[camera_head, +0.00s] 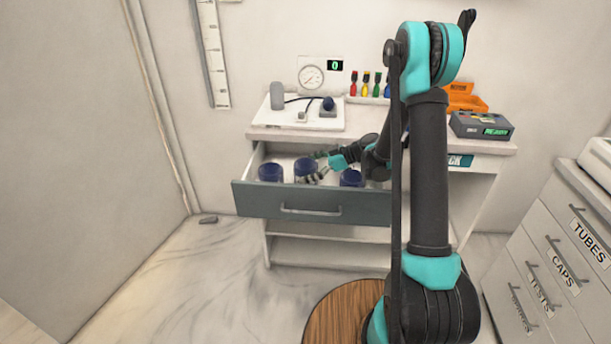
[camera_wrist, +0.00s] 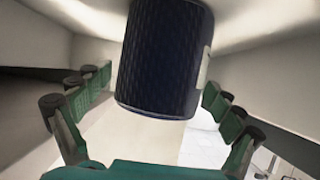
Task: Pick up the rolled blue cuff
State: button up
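In the head view three dark blue rolled cuffs are in the open drawer (camera_head: 335,208): a left one (camera_head: 270,172), a middle one (camera_head: 305,168) and a right one (camera_head: 350,177). My gripper (camera_head: 316,166) reaches in from the right, with its fingers at the middle cuff. In the wrist view a dark blue upright roll (camera_wrist: 160,60), with a pale label at its right edge, fills the upper middle between my green finger pads (camera_wrist: 155,82). A narrow gap shows on its left; the right pads look very close to it. The roll's top is cut off.
Drawer walls rise close on both sides in the wrist view. A labelled cabinet (camera_head: 560,265) stands at right.

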jog(key=c, duration=1.2)
jog(key=shift+o, duration=0.2)
notch_tip(320, 180, up, 32)
jog(key=shift+r, duration=0.25)
dwell(1.8)
